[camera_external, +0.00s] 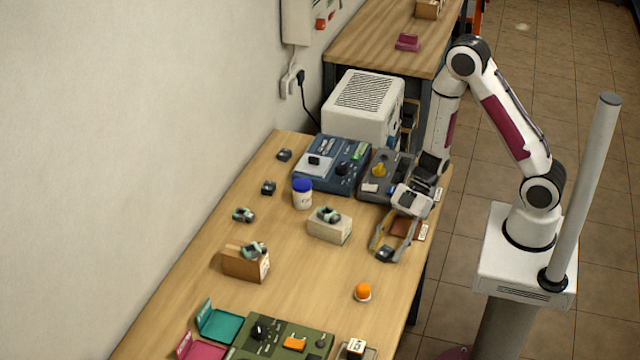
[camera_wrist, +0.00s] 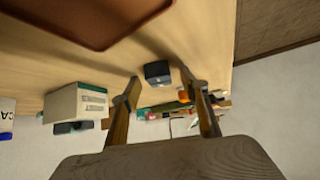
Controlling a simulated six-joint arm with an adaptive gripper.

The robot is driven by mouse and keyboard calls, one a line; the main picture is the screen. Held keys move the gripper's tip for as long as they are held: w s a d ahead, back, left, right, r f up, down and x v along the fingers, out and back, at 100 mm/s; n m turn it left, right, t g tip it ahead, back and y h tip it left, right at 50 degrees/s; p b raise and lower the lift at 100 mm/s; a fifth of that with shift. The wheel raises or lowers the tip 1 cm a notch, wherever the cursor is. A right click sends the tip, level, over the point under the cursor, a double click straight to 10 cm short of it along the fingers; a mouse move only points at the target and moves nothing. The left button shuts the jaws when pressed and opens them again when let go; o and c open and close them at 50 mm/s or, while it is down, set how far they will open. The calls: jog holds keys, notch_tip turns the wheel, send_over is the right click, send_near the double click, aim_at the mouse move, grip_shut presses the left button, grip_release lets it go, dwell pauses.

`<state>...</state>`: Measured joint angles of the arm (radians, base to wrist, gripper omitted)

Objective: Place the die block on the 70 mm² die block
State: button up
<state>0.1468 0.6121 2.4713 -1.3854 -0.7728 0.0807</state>
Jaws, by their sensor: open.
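A small dark die block (camera_external: 385,254) lies on the wooden table near its right edge. It also shows in the wrist view (camera_wrist: 157,74), between the spread fingertips. My gripper (camera_external: 386,251) is open around it, reaching down from the upper right, with a gap visible at each finger in the wrist view (camera_wrist: 160,76). Two similar dark blocks (camera_external: 284,155) (camera_external: 268,188) lie farther back on the left. Green-and-dark pieces rest on a beige block (camera_external: 329,230), on a brown block (camera_external: 243,265) and on the table (camera_external: 243,215). I cannot read which is marked 70 mm².
A brown tray (camera_wrist: 90,22) lies close to my gripper. A white jar with a blue lid (camera_external: 302,197), a blue device (camera_external: 330,165) and a grey device (camera_external: 375,188) stand behind. An orange button (camera_external: 363,291) and a green panel (camera_external: 285,340) are in front. The table's middle front is clear.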

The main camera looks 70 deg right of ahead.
aim_at(388, 248)
dwell(0.5)
grip_shut()
jog(key=shift+r, duration=0.1)
notch_tip(388, 248, up, 10)
dwell(1.1)
dwell(0.5)
